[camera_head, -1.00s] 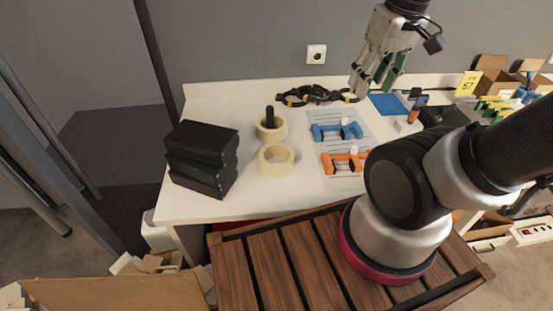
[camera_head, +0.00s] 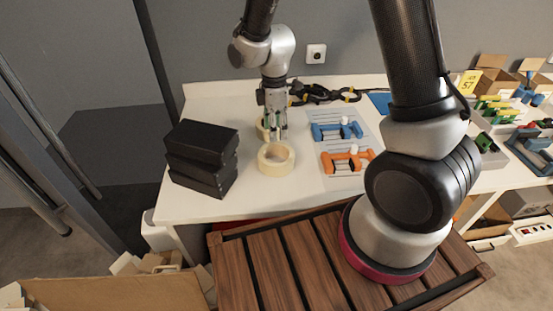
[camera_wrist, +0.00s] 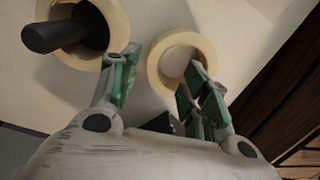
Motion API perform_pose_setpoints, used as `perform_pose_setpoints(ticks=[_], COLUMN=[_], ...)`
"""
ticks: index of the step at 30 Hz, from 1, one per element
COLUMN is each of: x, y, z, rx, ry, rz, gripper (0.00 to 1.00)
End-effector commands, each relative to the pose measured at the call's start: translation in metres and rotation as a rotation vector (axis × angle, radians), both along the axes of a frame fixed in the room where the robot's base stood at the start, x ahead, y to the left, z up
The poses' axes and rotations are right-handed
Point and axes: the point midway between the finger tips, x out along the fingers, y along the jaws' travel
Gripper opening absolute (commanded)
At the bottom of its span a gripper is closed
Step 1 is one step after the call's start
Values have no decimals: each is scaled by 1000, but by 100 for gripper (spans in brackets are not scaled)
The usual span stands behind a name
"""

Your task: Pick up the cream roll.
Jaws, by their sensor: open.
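Two cream rolls lie on the white table. The front roll (camera_head: 276,168) is an empty ring; in the wrist view it is at upper right (camera_wrist: 160,62). The back roll (camera_head: 260,131) is mostly hidden behind my gripper in the head view. In the wrist view this back roll (camera_wrist: 118,22) is at upper left with a black cylinder (camera_wrist: 62,34) in its hole. My gripper (camera_head: 273,139) is open and empty, pointing down near both rolls. In the wrist view its right finger overlaps the front roll and its left finger is between the rolls. I cannot tell whether they touch.
A stack of black boxes (camera_head: 203,158) stands left of the rolls. Blue (camera_head: 337,131) and orange (camera_head: 347,161) clamp-like tools lie on a grey mat to the right. A black cable-like item (camera_head: 325,94) lies behind. The table front left is clear.

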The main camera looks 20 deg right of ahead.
Motion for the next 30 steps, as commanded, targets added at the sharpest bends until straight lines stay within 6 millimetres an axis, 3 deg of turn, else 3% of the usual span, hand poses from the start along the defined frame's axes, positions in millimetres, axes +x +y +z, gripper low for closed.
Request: perform_pose_setpoints(ticks=[7,21,30], x=[5,3,3], y=[2,12,12], z=[-9,-73,-78], rx=[11,11,11], ry=[-20,-19,-22], rz=[140,138,137], gripper=[46,46,46])
